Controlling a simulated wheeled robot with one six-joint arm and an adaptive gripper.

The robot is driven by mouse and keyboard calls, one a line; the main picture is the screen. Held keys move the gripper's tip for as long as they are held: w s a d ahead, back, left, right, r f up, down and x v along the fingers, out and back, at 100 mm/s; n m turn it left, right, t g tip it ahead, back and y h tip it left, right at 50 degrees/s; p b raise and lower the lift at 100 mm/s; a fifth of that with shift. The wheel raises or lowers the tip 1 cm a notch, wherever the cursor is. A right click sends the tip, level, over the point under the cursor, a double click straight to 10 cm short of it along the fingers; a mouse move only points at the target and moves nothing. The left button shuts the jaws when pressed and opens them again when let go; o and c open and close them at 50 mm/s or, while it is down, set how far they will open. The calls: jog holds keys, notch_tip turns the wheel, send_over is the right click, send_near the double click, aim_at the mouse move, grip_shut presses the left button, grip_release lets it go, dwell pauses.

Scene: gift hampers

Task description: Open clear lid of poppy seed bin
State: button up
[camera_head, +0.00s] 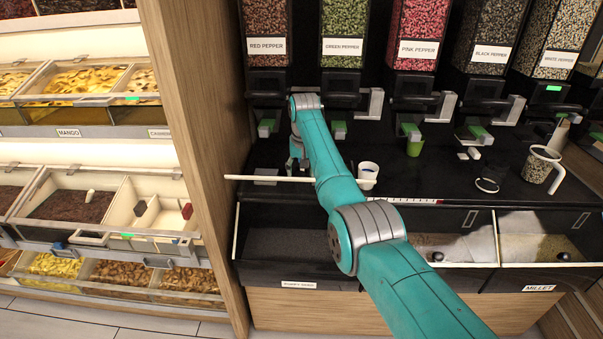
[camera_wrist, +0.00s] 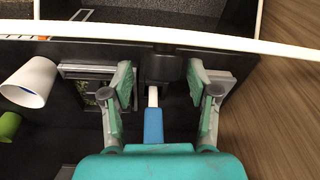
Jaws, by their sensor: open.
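The poppy seed bin (camera_head: 298,242) is at the front left of the counter, with dark seeds inside and a label on its front. A thin white bar (camera_head: 270,178), apparently the edge of its clear lid, stands above the back of the bin, so the lid looks raised. The bar also crosses the top of the wrist view (camera_wrist: 180,37). My gripper (camera_head: 297,163) is behind this bar, partly hidden by my arm. In the wrist view my gripper (camera_wrist: 164,90) is open, its fingers on either side of a dark knob (camera_wrist: 165,68). I cannot tell whether they touch it.
A millet bin (camera_head: 540,248) with a knobbed lid is at right. A white cup (camera_head: 367,175) and a green cup (camera_head: 414,146) stand on the counter; pepper dispensers (camera_head: 343,40) line the back. A wooden partition (camera_head: 200,120) is close on the left.

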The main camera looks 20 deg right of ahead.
notch_tip(320, 180, up, 11)
jog(key=s, duration=0.1)
jog(key=shift+s+r, duration=0.15)
jog(key=shift+s, duration=0.1)
jog(key=shift+d, duration=0.1)
